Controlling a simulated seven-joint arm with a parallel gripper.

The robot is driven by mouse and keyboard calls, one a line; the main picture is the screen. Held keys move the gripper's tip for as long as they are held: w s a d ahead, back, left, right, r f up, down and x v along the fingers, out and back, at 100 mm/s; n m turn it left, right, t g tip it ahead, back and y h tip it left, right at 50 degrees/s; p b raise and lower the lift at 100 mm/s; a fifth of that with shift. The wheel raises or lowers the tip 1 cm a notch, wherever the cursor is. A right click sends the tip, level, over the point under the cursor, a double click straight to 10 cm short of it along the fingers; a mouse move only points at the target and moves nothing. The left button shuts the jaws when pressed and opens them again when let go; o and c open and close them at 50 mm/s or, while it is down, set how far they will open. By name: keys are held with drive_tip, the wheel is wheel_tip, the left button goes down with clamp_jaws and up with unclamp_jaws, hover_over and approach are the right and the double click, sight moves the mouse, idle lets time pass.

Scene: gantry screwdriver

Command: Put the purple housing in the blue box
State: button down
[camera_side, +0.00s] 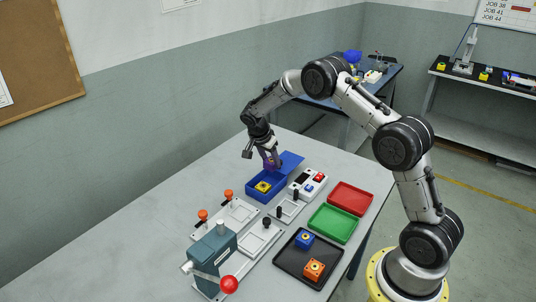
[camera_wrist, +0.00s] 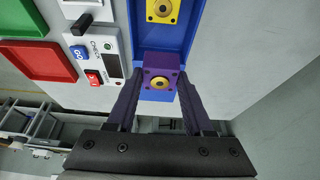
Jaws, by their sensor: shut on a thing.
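The purple housing (camera_wrist: 161,82), with a brass-coloured ring in its middle, is between my gripper's fingers (camera_wrist: 160,86). My gripper is shut on it. In the side view my gripper (camera_side: 271,163) is at the far end of the blue box, near its open lid (camera_side: 291,159), and the fingers largely hide the housing. The blue box (camera_side: 268,194) is open and holds a yellow housing (camera_side: 263,187), which also shows in the wrist view (camera_wrist: 162,9). In the wrist view the purple housing overlaps the box end; its height above the box floor is unclear.
A white check unit (camera_side: 307,183) with a red and a blue button stands beside the box. Red (camera_side: 350,198) and green (camera_side: 332,223) trays lie beyond it. A black tray (camera_side: 290,272) holds blue and orange housings. Fixtures and a teal press (camera_side: 213,258) stand in front.

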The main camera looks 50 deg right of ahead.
sight(269, 169)
drive_tip(key=shift+f, duration=2.95)
drive_tip(key=shift+f, duration=0.7)
drive_tip(key=shift+c, duration=1.1)
unclamp_jaws()
drive_tip(key=shift+r, duration=4)
